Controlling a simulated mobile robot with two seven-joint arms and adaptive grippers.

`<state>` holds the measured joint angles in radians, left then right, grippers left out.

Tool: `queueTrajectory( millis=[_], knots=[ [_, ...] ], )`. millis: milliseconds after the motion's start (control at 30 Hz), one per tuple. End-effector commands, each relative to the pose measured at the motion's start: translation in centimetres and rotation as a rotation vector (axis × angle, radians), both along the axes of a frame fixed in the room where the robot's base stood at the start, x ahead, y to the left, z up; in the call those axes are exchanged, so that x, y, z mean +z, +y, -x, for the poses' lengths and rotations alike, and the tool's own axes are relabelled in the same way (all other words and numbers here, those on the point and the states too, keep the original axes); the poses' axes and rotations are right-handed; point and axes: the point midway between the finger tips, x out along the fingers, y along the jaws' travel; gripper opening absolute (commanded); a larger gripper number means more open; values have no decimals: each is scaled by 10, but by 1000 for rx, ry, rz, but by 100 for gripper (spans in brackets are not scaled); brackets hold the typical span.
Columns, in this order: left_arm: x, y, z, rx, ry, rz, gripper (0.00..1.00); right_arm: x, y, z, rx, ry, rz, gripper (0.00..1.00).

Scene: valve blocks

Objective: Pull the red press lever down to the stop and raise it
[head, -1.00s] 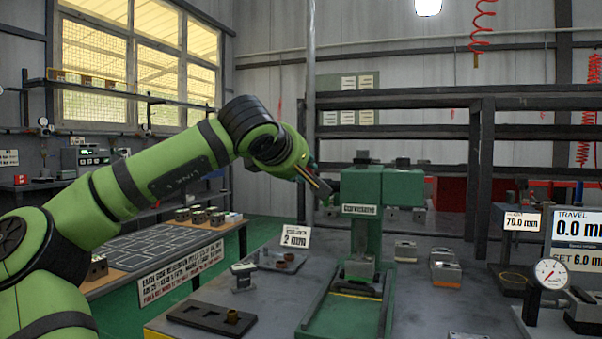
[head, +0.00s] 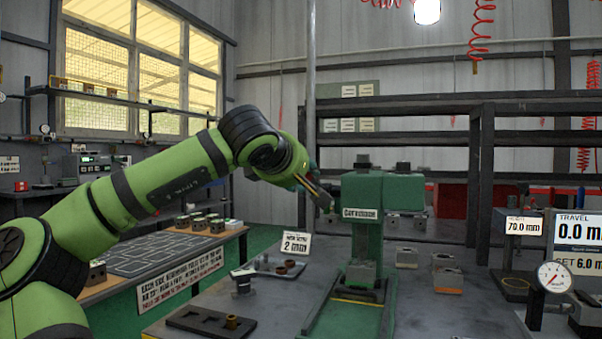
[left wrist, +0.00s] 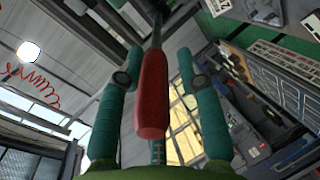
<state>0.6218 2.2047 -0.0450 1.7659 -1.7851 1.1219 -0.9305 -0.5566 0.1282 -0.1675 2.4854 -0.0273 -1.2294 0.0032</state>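The green arbor press (head: 373,215) stands on the grey bench, with a name plate on its head. My left gripper (head: 322,196) is at the left side of the press head, its fingers pointing down and right. In the left wrist view, the red lever grip (left wrist: 153,95) lies lengthwise between the two teal fingers of my left gripper (left wrist: 160,60). A gap shows on both sides of the grip, so the fingers look open around it. A thin rod runs on from the grip's far end. The lever is hard to make out in the head view. My right gripper is out of view.
A dark tray (head: 210,322) and a "2 mm" sign (head: 295,243) are left of the press. Metal blocks (head: 447,275) lie to its right. A dial gauge (head: 553,277) and a travel display (head: 577,240) are at the far right.

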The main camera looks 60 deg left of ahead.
Motion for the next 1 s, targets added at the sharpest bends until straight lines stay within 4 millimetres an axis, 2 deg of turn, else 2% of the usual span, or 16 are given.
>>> queueTrajectory(
  millis=[33, 333, 467, 800, 1000],
  knots=[
    [-4, 0, -1, -2, 7, 4, 50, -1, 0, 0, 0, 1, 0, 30],
    [1, 0, 0, -2, -2, -1, 50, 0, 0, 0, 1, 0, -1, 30],
    [5, -7, 7, -3, -6, -3, 50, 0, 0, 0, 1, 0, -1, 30],
    [24, -49, 58, 0, -5, -4, 50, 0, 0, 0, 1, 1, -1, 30],
    [32, -67, 80, 0, -2, -1, 50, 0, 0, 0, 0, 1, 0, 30]
  ],
)
